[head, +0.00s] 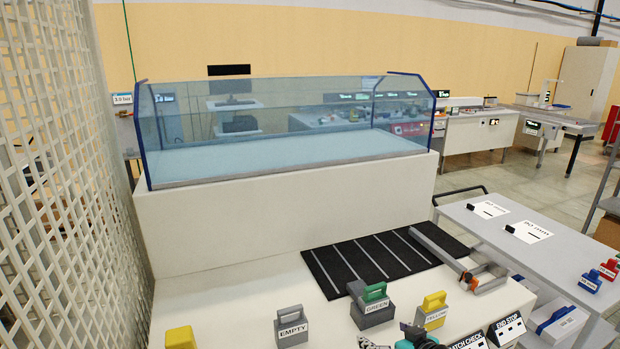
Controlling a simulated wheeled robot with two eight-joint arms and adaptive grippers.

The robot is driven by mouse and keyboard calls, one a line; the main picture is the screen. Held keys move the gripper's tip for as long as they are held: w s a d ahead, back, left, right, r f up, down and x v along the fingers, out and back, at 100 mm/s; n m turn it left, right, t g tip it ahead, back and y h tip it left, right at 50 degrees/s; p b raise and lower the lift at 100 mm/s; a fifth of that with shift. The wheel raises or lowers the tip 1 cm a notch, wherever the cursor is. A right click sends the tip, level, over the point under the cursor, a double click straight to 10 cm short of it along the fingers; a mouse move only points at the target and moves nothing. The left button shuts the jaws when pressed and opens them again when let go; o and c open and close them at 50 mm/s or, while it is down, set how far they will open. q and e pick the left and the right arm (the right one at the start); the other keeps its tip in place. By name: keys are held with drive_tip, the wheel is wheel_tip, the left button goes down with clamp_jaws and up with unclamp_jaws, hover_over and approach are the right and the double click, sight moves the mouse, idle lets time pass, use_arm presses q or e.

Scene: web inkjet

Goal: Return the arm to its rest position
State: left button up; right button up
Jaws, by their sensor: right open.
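My right gripper (390,336) is at the bottom edge of the head view, a little right of the middle. Its grey and teal parts are mostly cut off by the edge. It is open, and I see nothing between its fingers. It appears in front of the blocks labelled GREEN (376,308) and YELLOW (432,319), apart from both in the picture. My left gripper is not in view.
A block labelled EMPTY (291,329) and a yellow-topped block (180,338) stand on the white bench. Behind are a striped black mat (350,262) and a glass-walled enclosure (290,130). MATCH CHECK (468,342) and END STOP (507,328) signs stand right. A cart (560,258) stands farther right.

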drive_tip(key=s+a+m+g+h, duration=0.1)
drive_tip(key=s+m+g+h, duration=0.2)
drive_tip(key=s, duration=1.7)
drive_tip(key=shift+s+g+h, duration=0.2)
drive_tip(key=shift+g+h, duration=0.3)
drive_tip(key=shift+h, duration=0.3)
